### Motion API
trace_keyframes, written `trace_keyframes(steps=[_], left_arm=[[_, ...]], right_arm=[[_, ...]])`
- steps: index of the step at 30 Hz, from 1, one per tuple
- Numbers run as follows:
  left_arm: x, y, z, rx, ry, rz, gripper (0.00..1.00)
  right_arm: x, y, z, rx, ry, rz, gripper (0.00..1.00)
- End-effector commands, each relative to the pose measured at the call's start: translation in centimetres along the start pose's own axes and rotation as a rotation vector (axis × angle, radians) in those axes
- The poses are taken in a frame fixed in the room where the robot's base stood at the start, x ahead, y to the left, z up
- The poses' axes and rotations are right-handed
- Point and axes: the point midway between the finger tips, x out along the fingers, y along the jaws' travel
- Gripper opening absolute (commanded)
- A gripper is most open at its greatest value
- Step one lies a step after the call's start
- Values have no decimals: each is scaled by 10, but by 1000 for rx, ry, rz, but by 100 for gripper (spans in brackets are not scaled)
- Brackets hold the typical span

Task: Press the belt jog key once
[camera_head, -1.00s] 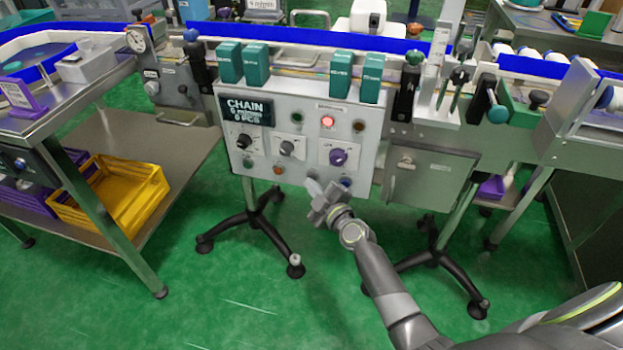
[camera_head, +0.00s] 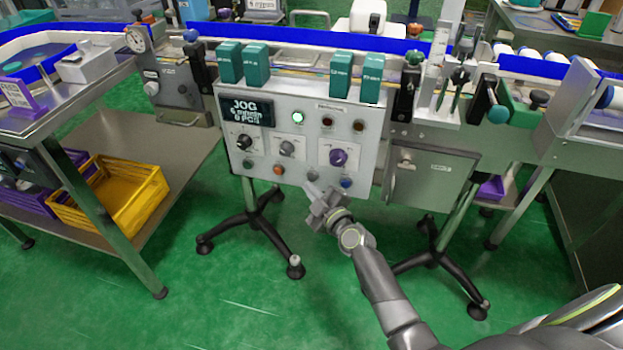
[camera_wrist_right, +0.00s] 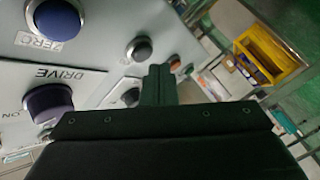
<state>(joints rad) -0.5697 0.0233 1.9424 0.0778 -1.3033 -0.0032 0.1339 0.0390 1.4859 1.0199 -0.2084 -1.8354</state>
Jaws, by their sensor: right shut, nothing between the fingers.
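The control panel (camera_head: 366,150) faces me, its display (camera_head: 250,112) reading "JOG" above smaller text. Along its lower edge are a green key (camera_head: 248,163), an orange key (camera_head: 277,169), a grey key (camera_head: 312,176) and a blue key (camera_head: 345,182). No label reading belt jog is legible. My right gripper (camera_head: 314,190) is shut and empty, just below the grey key. In the right wrist view the shut fingers (camera_wrist_right: 159,82) point beside the grey key (camera_wrist_right: 140,48), apparently a little off it; the blue key (camera_wrist_right: 58,18) is labelled ZERO. My left gripper is out of view.
A lit green lamp (camera_head: 298,117) and a dark red lamp (camera_head: 328,121) sit above the knobs. A purple knob (camera_head: 338,157) sticks out near the keys. The conveyor's teal blocks (camera_head: 257,66) stand above the panel. Floor below is clear around the stand legs.

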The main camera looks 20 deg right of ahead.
Motion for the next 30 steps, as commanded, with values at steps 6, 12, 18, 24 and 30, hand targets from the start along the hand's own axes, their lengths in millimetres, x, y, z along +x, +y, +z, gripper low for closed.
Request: trace_keyframes(steps=[6, 12, 18, 24, 30], left_arm=[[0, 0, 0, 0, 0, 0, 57], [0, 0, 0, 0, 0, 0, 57], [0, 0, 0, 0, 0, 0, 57], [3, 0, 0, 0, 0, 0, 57], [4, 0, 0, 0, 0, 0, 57]], right_arm=[[-1, -1, -1, -1, 0, 0, 0], [-4, -3, -3, 0, 0, 0, 0], [-18, -13, -12, 3, 0, -1, 0], [-31, -23, -22, 2, 0, 0, 0], [-36, -26, -26, -1, 0, -1, 0]])
